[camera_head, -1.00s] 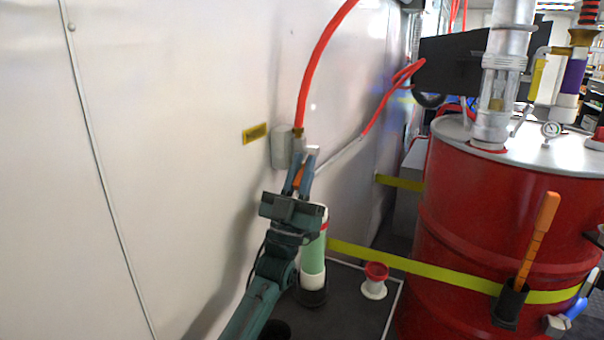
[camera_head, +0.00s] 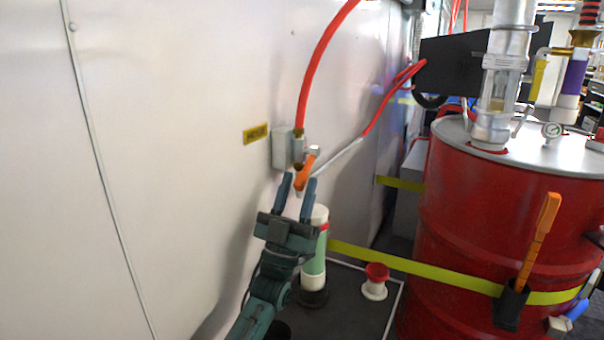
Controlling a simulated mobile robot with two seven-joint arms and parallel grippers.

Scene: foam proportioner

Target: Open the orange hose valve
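The orange hose valve handle (camera_head: 305,172) sits on a metal fitting (camera_head: 313,151) at the wall, below the end of a red hose (camera_head: 316,70). The handle slants down and to the left. My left gripper (camera_head: 296,192) is just below the handle, pointing up at it. Its two fingers are spread apart, and the handle's lower end is near the fingertips; I cannot tell whether they touch. My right gripper is not in view.
A grey box (camera_head: 282,148) and a yellow label (camera_head: 256,133) are on the white wall. A white-green cylinder (camera_head: 314,255) and a red-topped spool (camera_head: 375,282) stand beside my arm. A red drum (camera_head: 470,220) with a yellow strap is at the right.

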